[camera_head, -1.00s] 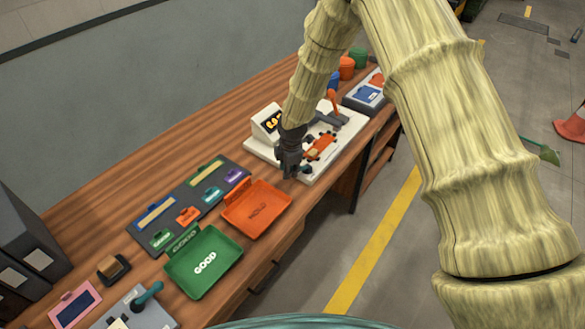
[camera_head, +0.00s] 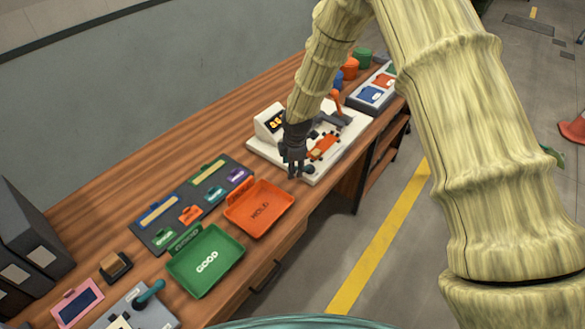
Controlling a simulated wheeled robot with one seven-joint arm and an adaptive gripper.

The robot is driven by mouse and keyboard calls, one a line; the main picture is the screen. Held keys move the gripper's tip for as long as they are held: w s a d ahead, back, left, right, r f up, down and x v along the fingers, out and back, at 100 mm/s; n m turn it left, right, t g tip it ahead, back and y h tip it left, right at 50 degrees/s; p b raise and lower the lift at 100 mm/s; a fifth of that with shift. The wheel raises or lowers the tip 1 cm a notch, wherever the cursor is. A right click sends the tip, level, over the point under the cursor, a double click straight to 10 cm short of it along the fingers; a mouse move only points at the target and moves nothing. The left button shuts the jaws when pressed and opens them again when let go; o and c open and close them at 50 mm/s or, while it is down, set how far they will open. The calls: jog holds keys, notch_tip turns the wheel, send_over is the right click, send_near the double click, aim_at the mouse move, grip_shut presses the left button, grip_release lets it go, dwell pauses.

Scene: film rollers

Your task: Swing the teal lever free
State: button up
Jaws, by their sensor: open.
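The teal lever (camera_head: 149,293) stands on a grey device (camera_head: 140,318) at the bottom left of the head view, on the near left end of the bench. The device is partly cut off by the lower edge of the frame. My gripper (camera_head: 295,170) is open and points down over the near edge of the white machine, well to the right of and beyond the teal lever. It holds nothing that I can see. My arm hides part of the white machine (camera_head: 318,182).
A green GOOD tray (camera_head: 236,250) and an orange HOLD tray (camera_head: 286,198) lie between my gripper and the lever. Behind them is a dark board with coloured tags (camera_head: 215,202). A pink-framed pad (camera_head: 62,316) and a stamp (camera_head: 114,267) lie near the lever.

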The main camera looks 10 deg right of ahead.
notch_tip(320, 180, up, 10)
jog(key=s, duration=0.2)
jog(key=shift+d+f, duration=0.1)
dwell(0.4)
